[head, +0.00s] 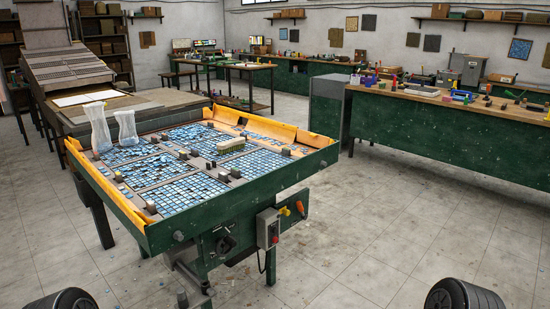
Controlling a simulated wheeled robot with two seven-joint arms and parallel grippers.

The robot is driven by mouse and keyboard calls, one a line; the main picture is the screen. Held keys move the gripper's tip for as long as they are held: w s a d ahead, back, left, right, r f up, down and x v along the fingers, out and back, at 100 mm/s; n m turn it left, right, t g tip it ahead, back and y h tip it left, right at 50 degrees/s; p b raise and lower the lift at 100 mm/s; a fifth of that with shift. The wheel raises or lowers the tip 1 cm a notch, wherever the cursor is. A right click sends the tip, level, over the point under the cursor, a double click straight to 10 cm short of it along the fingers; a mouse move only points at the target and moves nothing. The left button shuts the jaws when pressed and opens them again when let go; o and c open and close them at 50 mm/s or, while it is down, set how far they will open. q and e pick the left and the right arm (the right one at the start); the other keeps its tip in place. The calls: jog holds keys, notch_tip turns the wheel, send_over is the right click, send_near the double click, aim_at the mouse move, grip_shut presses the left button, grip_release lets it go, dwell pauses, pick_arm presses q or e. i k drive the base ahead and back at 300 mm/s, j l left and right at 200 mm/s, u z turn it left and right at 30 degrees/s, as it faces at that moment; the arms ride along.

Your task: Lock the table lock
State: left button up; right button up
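The mosaic sheeting table (215,222) stands left of the middle in the head view, a green-sided tray top on legs with a yellow inner edge. A black knob-like part (225,243) is on the near side. I cannot tell which of these is the table lock, nor whether it is locked. Neither gripper is in view; only dark rounded parts of mine show at the bottom edge.
Blue tile sheets (185,190), a brush (231,145) and two translucent bags (97,127) are on the table top. A slatted machine (67,70) stands behind it. A long green workbench (440,135) is at right. The floor (380,225) in front and right is open.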

aim_at(284, 211)
jog(key=i+l+z, duration=0.1)
jog(key=i+l, duration=0.45)
jog(key=i+l+z, duration=0.1)
jog(key=i+l, duration=0.4)
jog(key=i+l+z, duration=0.1)
jog(key=i+l, duration=0.35)
jog(key=i, duration=0.25)
jog(key=i+l+z, duration=0.1)
jog(key=i+l, duration=0.3)
jog(key=i, duration=0.2)
